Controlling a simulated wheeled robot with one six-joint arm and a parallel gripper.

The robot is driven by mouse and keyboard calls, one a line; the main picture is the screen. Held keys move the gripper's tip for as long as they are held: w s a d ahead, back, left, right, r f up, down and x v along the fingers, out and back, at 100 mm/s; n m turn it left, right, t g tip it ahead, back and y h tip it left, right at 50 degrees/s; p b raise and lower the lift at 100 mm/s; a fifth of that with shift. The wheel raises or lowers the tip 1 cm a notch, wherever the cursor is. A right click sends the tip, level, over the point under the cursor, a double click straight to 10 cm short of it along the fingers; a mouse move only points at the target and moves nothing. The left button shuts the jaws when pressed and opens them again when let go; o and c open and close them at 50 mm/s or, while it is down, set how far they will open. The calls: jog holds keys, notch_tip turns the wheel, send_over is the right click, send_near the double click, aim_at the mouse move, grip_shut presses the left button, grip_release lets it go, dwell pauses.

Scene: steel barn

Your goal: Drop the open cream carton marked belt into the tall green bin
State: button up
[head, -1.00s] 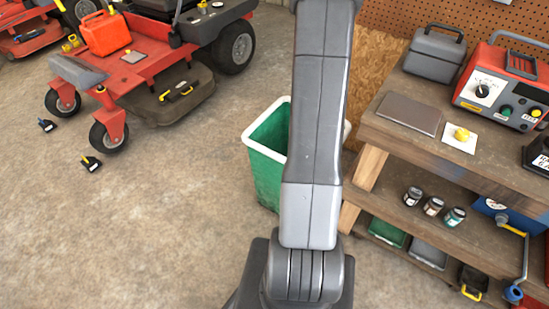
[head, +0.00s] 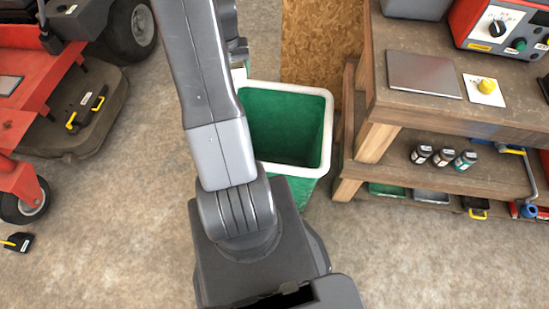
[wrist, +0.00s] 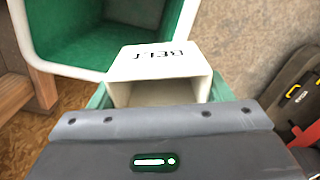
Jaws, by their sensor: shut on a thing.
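The cream carton (wrist: 158,62) marked BELT shows in the wrist view, with its open end facing my gripper (wrist: 160,135). In the wrist view the bin (wrist: 75,35) lies beyond the carton, which overlaps the rim in the picture. I cannot tell the height between them.
A wooden workbench (head: 420,112) stands close to the bin's right, with small jars (head: 443,156) on its lower shelf. A red mower (head: 20,130) stands at the left. A chipboard panel (head: 320,45) is behind the bin.

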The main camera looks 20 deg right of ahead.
jog(key=s+d+f+m+b, duration=0.1)
jog(key=s+d+f+b, duration=0.2)
jog(key=d+f+b, duration=0.3)
jog(key=s+d+f+m+b, duration=0.2)
jog(key=s+d+f+b, duration=0.2)
jog(key=d+f+b, duration=0.3)
notch_tip(320, 180, down, 6)
jog(key=b, duration=0.3)
jog(key=shift+s+d+b, duration=0.25)
jog(key=shift+d+b, duration=0.05)
jog(key=o, duration=1)
jog(key=shift+o, duration=0.2)
jog(key=shift+r, duration=0.1)
